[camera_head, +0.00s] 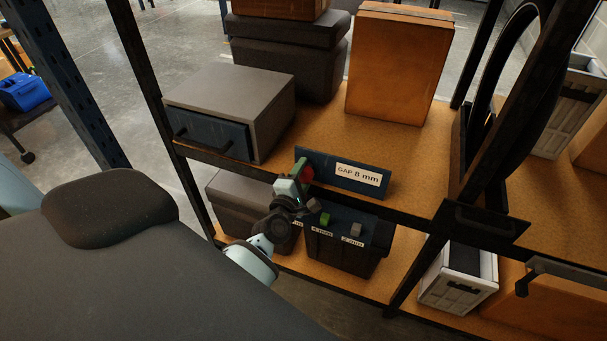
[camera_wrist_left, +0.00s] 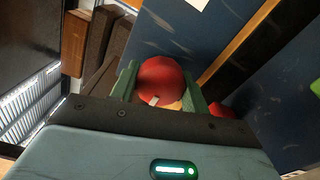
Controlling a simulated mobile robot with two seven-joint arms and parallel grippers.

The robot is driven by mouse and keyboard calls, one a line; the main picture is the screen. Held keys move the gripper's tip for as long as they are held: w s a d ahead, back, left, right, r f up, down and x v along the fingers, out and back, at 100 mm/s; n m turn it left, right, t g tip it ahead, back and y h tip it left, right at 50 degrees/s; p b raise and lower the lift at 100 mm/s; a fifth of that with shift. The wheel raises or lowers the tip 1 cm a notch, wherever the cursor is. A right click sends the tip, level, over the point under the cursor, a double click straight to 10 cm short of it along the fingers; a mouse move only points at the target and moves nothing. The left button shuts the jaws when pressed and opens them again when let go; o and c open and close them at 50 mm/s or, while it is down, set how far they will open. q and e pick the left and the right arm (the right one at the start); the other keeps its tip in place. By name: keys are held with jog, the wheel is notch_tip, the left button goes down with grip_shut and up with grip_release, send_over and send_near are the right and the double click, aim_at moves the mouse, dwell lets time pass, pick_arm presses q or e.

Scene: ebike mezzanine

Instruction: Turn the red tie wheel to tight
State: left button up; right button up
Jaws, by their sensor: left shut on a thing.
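The red tie wheel (camera_wrist_left: 162,82) sits between the two green fingers of my left gripper (camera_wrist_left: 165,88) in the left wrist view. The fingers are shut on it from both sides. A small pale mark shows on the wheel's face. In the head view the red wheel (camera_head: 307,174) shows partly behind my left gripper (camera_head: 297,180), at the left end of a dark blue plate (camera_head: 330,173). The plate has a white label reading "GAP 8 mm" (camera_head: 357,175). My right gripper is not in view.
Below the plate a dark bin (camera_head: 343,250) holds a green block (camera_head: 324,219) and a grey block (camera_head: 356,229). A grey drawer box (camera_head: 235,95) stands left on the shelf, with an orange box (camera_head: 398,65) behind. A black rack post (camera_head: 415,265) stands right.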

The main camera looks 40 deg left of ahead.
aim_at(301, 179)
pick_arm(q)
jog(key=o, duration=1)
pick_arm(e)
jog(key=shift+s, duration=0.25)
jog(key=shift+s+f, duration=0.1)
pick_arm(q)
jog(key=v, duration=0.6)
jog(key=shift+s, duration=0.1)
jog(key=shift+v, duration=0.85)
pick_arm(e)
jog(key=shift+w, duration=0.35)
